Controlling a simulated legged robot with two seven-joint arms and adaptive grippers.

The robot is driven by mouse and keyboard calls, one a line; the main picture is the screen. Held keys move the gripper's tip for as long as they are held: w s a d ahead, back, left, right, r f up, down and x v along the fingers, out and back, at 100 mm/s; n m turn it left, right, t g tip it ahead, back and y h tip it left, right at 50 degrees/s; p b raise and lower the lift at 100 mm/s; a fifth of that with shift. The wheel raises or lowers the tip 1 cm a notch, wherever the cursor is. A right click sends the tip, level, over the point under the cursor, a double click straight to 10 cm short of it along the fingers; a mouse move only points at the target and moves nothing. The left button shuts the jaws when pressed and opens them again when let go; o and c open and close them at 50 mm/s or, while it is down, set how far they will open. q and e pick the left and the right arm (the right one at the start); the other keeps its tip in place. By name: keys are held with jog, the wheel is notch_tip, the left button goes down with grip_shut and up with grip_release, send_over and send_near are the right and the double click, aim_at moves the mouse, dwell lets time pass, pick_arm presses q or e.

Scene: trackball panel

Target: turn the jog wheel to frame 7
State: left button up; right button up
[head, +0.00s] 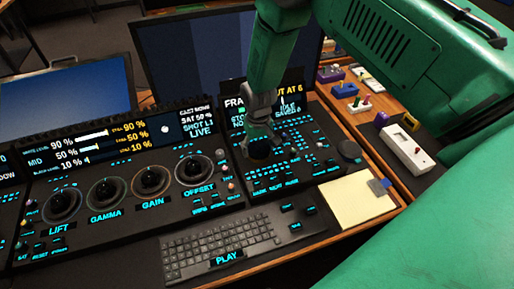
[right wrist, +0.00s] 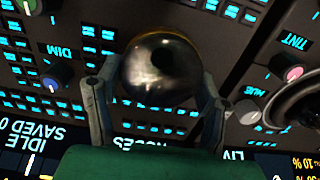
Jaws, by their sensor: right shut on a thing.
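The jog wheel shows in the right wrist view as a dark, shiny, rounded knob (right wrist: 160,68). My right gripper (right wrist: 158,88) has one finger on each side of it and is shut on it. In the head view the same gripper (head: 259,138) reaches down from above onto the wheel (head: 260,150) on the right-hand panel, hiding much of it. The screen (head: 285,104) behind it is partly covered by my arm; "FRA", "CUT AT 6", "IDLE" and "SAVED 0" can be read. The current frame number is hidden. My left gripper is not in view.
Several trackballs stand left of the wheel, with the OFFSET one (head: 194,170) nearest. Lit buttons surround the wheel. A keyboard (head: 222,244) and a yellow notepad (head: 355,199) lie in front. A round dark knob (head: 348,150) sits at the panel's right.

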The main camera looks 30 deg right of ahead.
aim_at(258, 147)
jog(key=shift+m, duration=1.1)
jog(key=o, duration=1.2)
jog(key=shift+c, duration=0.2)
jog(key=shift+r, duration=0.3)
notch_tip(258, 147, up, 11)
